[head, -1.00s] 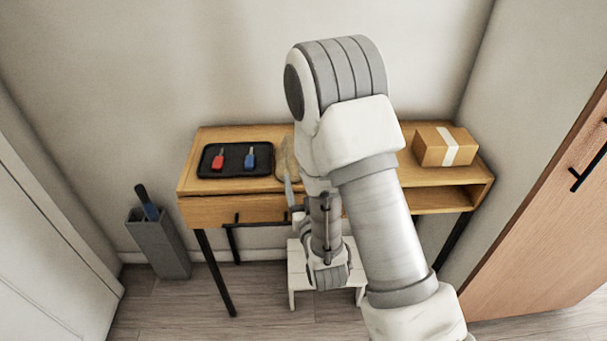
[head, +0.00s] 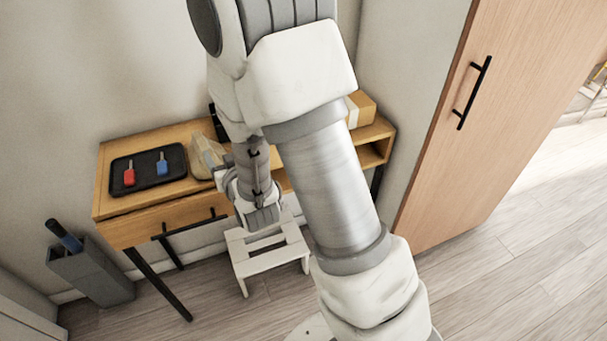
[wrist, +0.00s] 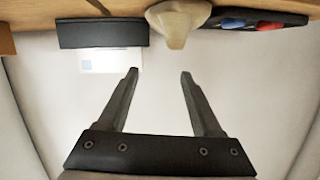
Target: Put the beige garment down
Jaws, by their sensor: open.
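The beige garment (head: 205,158) is a crumpled lump on the wooden desk, right of the black tray, partly hidden by my arm in the head view. In the wrist view the beige garment (wrist: 178,22) is at the top middle, beyond the fingertips. My gripper (wrist: 160,72) is open, with nothing between its two fingers and a gap between them and the garment. In the head view most of my gripper is hidden behind my wrist.
The black tray (head: 120,194) holds a red and a blue key-like item. A cardboard box (head: 362,108) sits at the desk's right end. A white stool (head: 262,262) stands below, a grey bin (head: 92,276) at left, a wooden cabinet (head: 450,150) at right.

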